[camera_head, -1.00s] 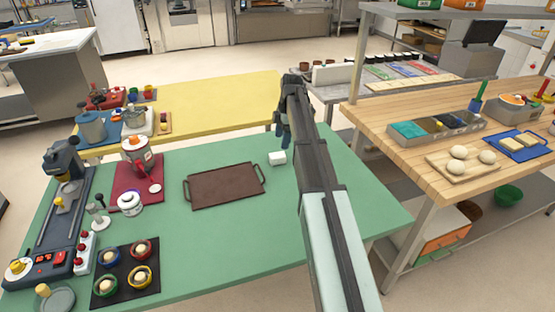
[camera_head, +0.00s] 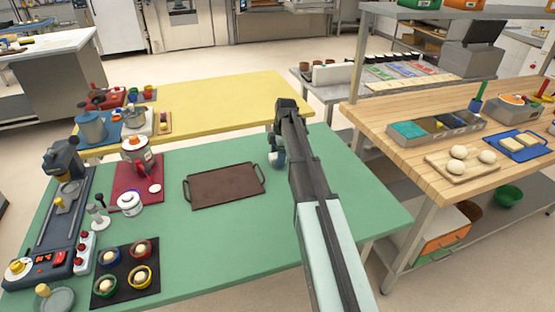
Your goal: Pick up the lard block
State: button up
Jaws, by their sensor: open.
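The lard block (camera_head: 279,157), a small white block, sits on the green table (camera_head: 230,240) just right of the brown tray. Most of it is hidden behind my gripper, with only a little white showing. My gripper (camera_head: 276,153) points down at the block, its jaws open. The fingers are small and dark here, and I cannot tell whether they stand on both sides of the block or still above it.
The brown two-handled tray (camera_head: 226,187) lies close to the left of my gripper. A dark mat (camera_head: 126,287) with several coloured bowls is at the front left. A yellow table (camera_head: 215,103) adjoins behind. The green table's front right is clear.

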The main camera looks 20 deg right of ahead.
jog(key=c, duration=1.1)
jog(key=shift+r, duration=0.1)
